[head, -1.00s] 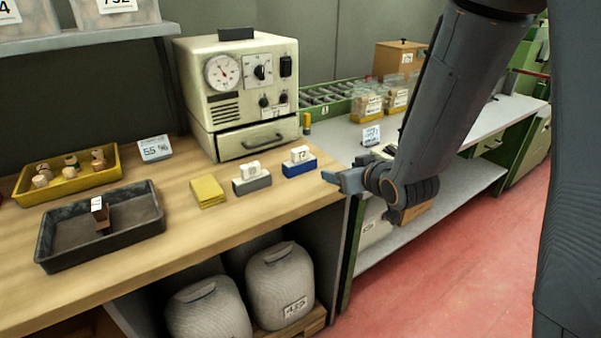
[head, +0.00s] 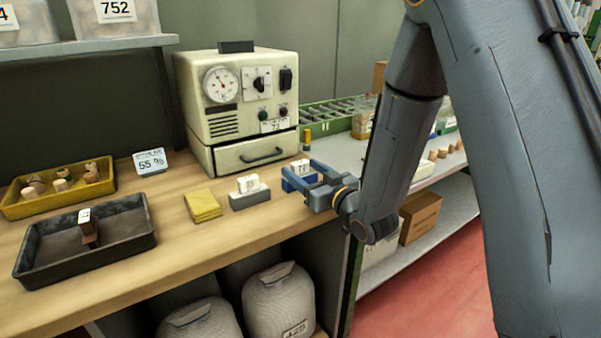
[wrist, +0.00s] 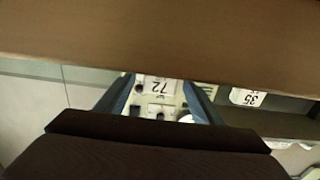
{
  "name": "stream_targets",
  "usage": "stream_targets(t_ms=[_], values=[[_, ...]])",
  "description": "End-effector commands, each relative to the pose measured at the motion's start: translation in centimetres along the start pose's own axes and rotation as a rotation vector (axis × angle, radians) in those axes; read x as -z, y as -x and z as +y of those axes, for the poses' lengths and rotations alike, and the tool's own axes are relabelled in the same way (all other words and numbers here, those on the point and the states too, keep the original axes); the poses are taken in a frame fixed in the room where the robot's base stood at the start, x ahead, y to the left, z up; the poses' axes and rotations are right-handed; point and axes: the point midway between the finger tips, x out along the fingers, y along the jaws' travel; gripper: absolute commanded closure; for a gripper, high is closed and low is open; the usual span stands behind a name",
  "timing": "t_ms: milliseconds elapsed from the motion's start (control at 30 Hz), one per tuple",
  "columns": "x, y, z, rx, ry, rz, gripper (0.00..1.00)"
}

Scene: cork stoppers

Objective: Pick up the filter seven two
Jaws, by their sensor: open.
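I cannot tell whether the block lies between the fingers. In the wrist view a label reading 72, upside down (wrist: 158,86), shows between the fingers, apparently on the machine's front.
A cream machine (head: 240,100) with dial and drawer stands behind. A yellow pad (head: 203,205), a dark tray (head: 60,270) with a small brown labelled piece, a yellow tray (head: 30,211) with stoppers and a 55 % sign (head: 151,162) lie left. Grey containers stand below.

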Motion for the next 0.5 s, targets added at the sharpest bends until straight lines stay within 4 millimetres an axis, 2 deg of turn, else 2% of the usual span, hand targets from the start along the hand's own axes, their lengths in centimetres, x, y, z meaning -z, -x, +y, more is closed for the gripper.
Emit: stream_targets(t_ms=[133,400,500], values=[[0.0,-1.6,0.0,0.000,0.000,-0.001,0.39],[0.0,-1.9,0.0,-0.001,0.000,0.000,0.39],[0.0,-1.9,0.0,-0.001,0.000,-0.001,0.54]])
